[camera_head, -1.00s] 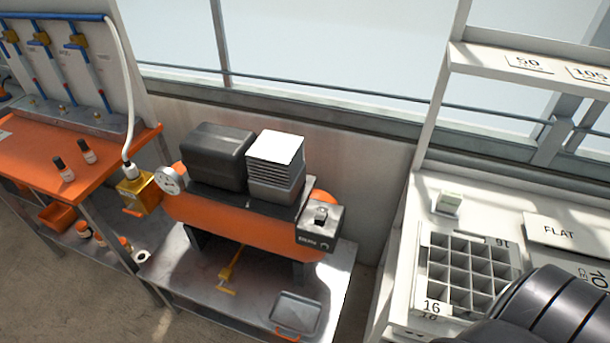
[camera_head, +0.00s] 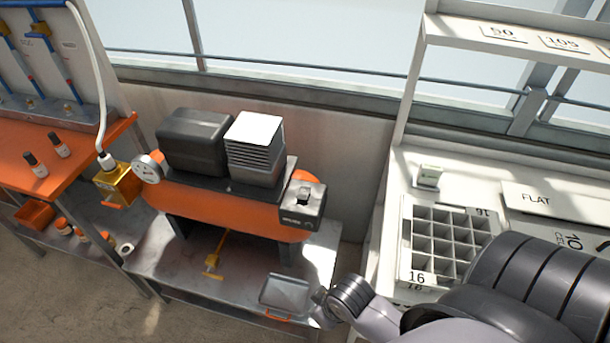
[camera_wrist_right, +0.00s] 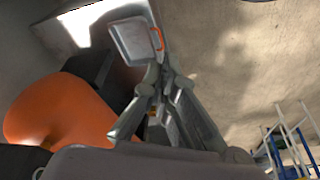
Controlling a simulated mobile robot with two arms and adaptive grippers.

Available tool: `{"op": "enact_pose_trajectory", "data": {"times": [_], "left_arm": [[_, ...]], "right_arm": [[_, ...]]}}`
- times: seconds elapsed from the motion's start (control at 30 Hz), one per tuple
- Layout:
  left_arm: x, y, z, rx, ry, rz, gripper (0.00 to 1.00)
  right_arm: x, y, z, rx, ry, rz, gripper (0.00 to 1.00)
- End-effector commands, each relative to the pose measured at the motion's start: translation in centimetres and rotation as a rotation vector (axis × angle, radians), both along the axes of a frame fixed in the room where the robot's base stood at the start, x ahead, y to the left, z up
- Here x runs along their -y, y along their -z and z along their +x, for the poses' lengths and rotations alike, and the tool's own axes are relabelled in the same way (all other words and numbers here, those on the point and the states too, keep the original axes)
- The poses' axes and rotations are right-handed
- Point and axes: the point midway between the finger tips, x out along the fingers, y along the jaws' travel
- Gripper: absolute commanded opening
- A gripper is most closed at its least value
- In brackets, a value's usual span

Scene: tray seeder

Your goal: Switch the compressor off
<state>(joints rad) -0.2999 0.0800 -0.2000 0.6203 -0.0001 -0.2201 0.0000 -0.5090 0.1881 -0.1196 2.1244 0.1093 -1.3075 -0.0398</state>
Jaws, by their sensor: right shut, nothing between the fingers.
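The compressor (camera_head: 220,205) has an orange tank with a black motor and a finned block on top. It stands on a low grey metal bench. Its grey switch box (camera_head: 301,207) is at the tank's right end, with a small black rocker on top; which way the rocker is set cannot be told. My right gripper (camera_wrist_right: 161,78) is shut and empty in the right wrist view, with the orange tank (camera_wrist_right: 60,115) to its left. In the head view my right arm reaches in from the lower right, below and right of the switch box, apart from it. My left gripper is not in view.
A small grey tray (camera_head: 286,293) with an orange handle lies on the bench near my right wrist. A yellow-handled valve (camera_head: 214,262) hangs under the tank. A brass-coloured filter block (camera_head: 117,183) and a gauge (camera_head: 147,168) are at left. A white seeding bench (camera_head: 395,215) stands at right.

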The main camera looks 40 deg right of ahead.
Motion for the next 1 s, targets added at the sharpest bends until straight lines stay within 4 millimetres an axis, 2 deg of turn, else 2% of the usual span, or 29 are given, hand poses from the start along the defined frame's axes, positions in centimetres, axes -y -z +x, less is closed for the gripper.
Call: {"op": "enact_pose_trajectory", "data": {"times": [0.03, 0.1, 0.27, 0.37, 0.57, 0.67, 0.8, 0.9, 1.0], "left_arm": [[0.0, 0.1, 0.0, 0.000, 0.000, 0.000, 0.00], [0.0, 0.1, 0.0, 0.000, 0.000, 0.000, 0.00], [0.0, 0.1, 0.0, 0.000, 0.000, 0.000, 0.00], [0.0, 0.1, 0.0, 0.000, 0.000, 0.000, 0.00], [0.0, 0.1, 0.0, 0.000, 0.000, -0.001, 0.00], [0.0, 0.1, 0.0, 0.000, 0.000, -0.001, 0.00], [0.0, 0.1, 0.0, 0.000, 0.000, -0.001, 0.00], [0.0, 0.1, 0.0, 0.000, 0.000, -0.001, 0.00], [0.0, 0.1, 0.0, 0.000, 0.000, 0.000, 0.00]], "right_arm": [[0.6, -2.2, 0.5, 0.022, -0.043, 0.005, 0.00], [1.1, -4.1, 1.0, 0.039, -0.121, 0.023, 0.00], [2.5, -6.1, 2.5, 0.065, -0.283, 0.070, 0.00], [4.0, -7.2, 4.0, 0.082, -0.372, 0.101, 0.00], [8.6, -10.7, 8.5, 0.144, -0.483, 0.167, 0.00], [11.4, -13.8, 11.5, 0.199, -0.500, 0.192, 0.00], [14.8, -19.1, 15.7, 0.292, -0.495, 0.215, 0.00], [16.7, -22.7, 18.0, 0.357, -0.482, 0.221, 0.00], [17.8, -25.4, 19.6, 0.406, -0.471, 0.227, 0.00]]}}
